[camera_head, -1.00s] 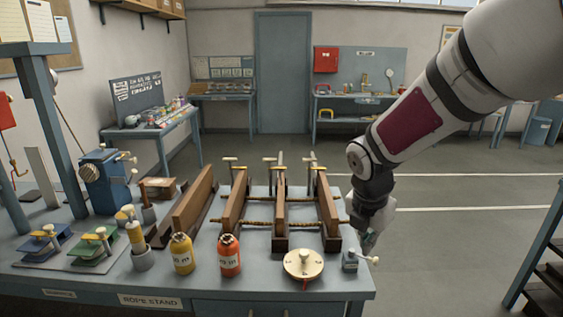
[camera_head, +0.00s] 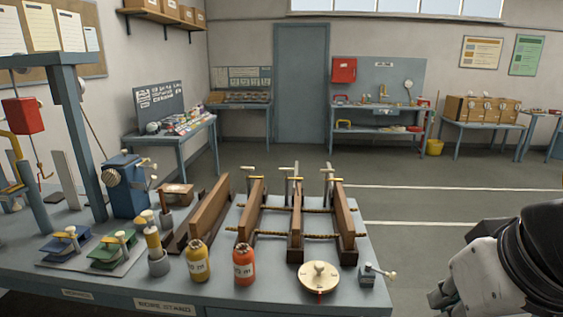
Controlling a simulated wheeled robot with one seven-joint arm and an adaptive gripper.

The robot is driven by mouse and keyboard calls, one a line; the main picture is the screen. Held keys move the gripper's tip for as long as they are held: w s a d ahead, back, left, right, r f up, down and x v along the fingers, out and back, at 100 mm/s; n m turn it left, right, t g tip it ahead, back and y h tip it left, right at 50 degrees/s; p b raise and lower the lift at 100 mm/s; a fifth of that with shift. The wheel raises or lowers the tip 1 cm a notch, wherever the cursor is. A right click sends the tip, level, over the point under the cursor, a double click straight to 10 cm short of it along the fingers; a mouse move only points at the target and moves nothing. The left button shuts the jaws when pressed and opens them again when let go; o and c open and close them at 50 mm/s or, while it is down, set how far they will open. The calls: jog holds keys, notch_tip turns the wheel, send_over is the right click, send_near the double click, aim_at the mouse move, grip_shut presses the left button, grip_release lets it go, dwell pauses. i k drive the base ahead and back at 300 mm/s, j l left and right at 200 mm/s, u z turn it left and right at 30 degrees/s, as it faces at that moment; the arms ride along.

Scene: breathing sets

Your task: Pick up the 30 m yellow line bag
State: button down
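The yellow line bag (camera_head: 199,261) stands upright on the front part of the workbench, with a dark cap and a white label reading partly "0 m". An orange-red bag (camera_head: 244,266) with a similar label stands just to its right, with a small gap between them. My gripper (camera_head: 437,296) is at the lower right, beyond the bench's right edge and well apart from both bags. It is partly cut off by the frame, and its fingers are not clear enough to show whether they are open.
A round cream disc with a knob (camera_head: 319,277) and a small grey device (camera_head: 368,276) stand right of the bags. Wooden rails with clamps (camera_head: 297,225) rise behind. The floor right of the bench is clear.

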aim_at(196, 252)
jog(key=i+j+u, duration=0.15)
jog(key=i+u, duration=0.9)
jog(key=k, duration=0.1)
